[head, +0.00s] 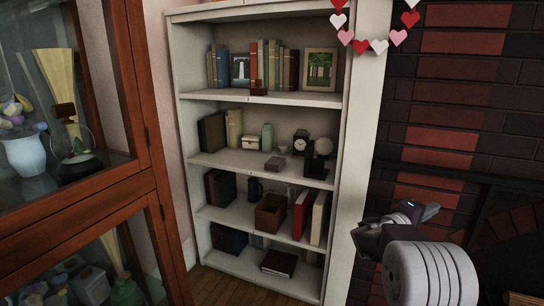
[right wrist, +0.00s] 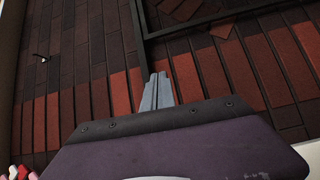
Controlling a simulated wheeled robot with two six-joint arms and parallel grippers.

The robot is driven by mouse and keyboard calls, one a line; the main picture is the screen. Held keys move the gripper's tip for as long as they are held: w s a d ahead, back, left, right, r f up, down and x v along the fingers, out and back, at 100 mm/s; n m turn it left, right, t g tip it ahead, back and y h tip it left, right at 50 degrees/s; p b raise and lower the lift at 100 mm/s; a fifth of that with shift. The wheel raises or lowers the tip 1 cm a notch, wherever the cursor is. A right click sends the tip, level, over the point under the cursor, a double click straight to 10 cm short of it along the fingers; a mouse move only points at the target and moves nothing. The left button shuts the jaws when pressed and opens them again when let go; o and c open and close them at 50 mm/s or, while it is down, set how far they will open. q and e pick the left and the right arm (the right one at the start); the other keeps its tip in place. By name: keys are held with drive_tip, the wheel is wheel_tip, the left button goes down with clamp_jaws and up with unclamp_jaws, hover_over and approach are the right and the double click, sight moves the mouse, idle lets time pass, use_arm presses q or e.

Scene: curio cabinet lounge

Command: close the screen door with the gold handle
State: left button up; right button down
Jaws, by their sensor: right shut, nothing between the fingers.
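No gold handle shows in either view, and I cannot make out a screen door for sure. A dark frame (head: 486,215) stands against the brick at the right edge of the head view; a black frame bar (right wrist: 215,20) also crosses the top of the right wrist view. My right gripper (head: 432,211) is in front of the brick wall, left of that dark frame. Its fingers (right wrist: 158,92) are shut and empty in the right wrist view, apart from the frame bar. My left gripper is not in view.
A white bookcase (head: 262,98) with books and ornaments stands in the middle. A wooden glass-fronted cabinet (head: 150,190) is at the left. A heart garland (head: 361,47) hangs before the brick wall (head: 440,115). A little wooden floor (head: 215,287) shows below.

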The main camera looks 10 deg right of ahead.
drive_tip(key=s+a+f+m+g+y+p, duration=0.1)
drive_tip(key=s+a+f+m+g+y, duration=0.15)
drive_tip(key=s+a+f+y, duration=0.95)
drive_tip(key=s+a+f+m+g+y, duration=0.25)
drive_tip(key=s+a+f+y, duration=0.25)
drive_tip(key=s+a+f, duration=1.15)
drive_tip(key=w+a+r+p, duration=0.2)
drive_tip(key=r+p, duration=1.7)
drive_tip(key=r, duration=0.2)
drive_tip(key=w+a+r+n+p, duration=0.1)
drive_tip(key=w+r+p, duration=0.2)
drive_tip(key=r+p, duration=1.6)
wheel_tip(320, 180, up, 2)
drive_tip(key=shift+a+r, duration=0.1)
drive_tip(key=shift+a, duration=0.3)
drive_tip(key=c, duration=1.9)
unclamp_jaws()
drive_tip(key=shift+w+f, duration=0.1)
drive_tip(key=shift+f, duration=0.15)
drive_tip(key=o, duration=0.4)
drive_tip(key=shift+o, duration=0.2)
